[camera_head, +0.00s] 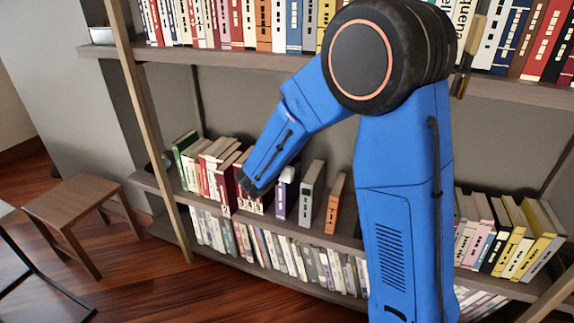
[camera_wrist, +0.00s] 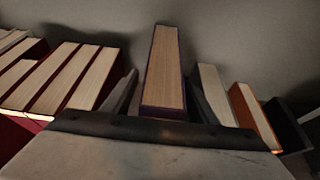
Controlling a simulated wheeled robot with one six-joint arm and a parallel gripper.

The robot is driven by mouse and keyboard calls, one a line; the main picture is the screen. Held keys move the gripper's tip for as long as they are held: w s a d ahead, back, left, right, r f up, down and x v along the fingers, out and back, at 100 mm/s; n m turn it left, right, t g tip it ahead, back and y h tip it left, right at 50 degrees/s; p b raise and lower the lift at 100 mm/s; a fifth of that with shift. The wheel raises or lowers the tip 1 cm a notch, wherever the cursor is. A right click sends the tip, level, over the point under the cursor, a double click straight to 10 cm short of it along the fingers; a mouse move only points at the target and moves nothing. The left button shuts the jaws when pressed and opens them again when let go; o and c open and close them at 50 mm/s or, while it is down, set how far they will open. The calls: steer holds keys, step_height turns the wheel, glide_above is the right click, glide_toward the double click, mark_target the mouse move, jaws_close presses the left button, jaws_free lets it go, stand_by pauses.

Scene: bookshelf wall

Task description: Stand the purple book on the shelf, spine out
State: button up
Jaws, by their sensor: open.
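The purple book (camera_head: 281,199) stands upright on the middle shelf (camera_head: 345,238), its purple spine with a white label facing out. In the wrist view, the purple book (camera_wrist: 163,72) shows its page block from above, with thin purple covers on both sides. My gripper (camera_head: 248,186) is open, just left of the book in the head view, and its dark edge crosses the bottom of the wrist view in front of the book.
Red books (camera_head: 226,182) stand to the left on the same shelf. A grey book (camera_head: 310,193) and an orange book (camera_head: 335,203) stand to the right, with small gaps between. The upper shelf (camera_head: 215,57) lies overhead. A wooden stool (camera_head: 75,208) is at the far left.

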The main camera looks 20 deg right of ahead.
steer(key=v, duration=1.7)
steer(key=shift+a, duration=0.2)
steer(key=shift+s+r, duration=0.1)
steer(key=shift+s, duration=0.05)
steer(key=s+d+m+g, duration=0.6)
steer(key=s+d+m, duration=0.75)
steer(key=d, duration=0.35)
steer(key=s+r+m+y, duration=0.1)
steer(key=s+m+y, duration=0.6)
steer(key=s+m, duration=0.8)
steer(key=shift+s+a+r+y, duration=0.3)
steer(key=shift+s+y, duration=0.1)
steer(key=shift+s, duration=0.55)
